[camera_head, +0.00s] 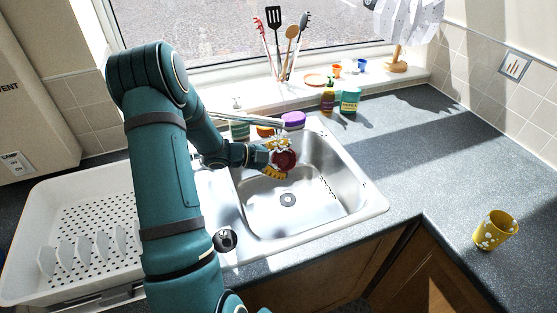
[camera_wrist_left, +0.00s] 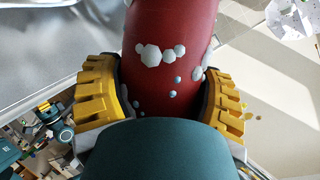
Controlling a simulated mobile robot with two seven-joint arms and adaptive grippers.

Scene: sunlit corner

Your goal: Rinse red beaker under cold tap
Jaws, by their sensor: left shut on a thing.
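The red beaker (camera_head: 284,160) with pale flower-like spots is held above the sink (camera_head: 262,212) near its back. My left gripper (camera_head: 277,160) has its yellow fingers shut around it. In the left wrist view the beaker (camera_wrist_left: 168,60) fills the middle, between the two yellow fingers of the gripper (camera_wrist_left: 165,95). The tap spout (camera_head: 250,120) reaches over the sink just behind and above the beaker. I cannot see water running, and the beaker's opening is not clear. My right gripper is not in view.
A white drying rack (camera_head: 20,285) stands left of the sink. A yellow spotted beaker (camera_head: 495,230) stands on the right counter. Bottles (camera_head: 350,100), a purple sponge-like item (camera_head: 293,119) and a utensil holder (camera_head: 281,92) are behind the sink. The right counter (camera_head: 420,150) is mostly clear.

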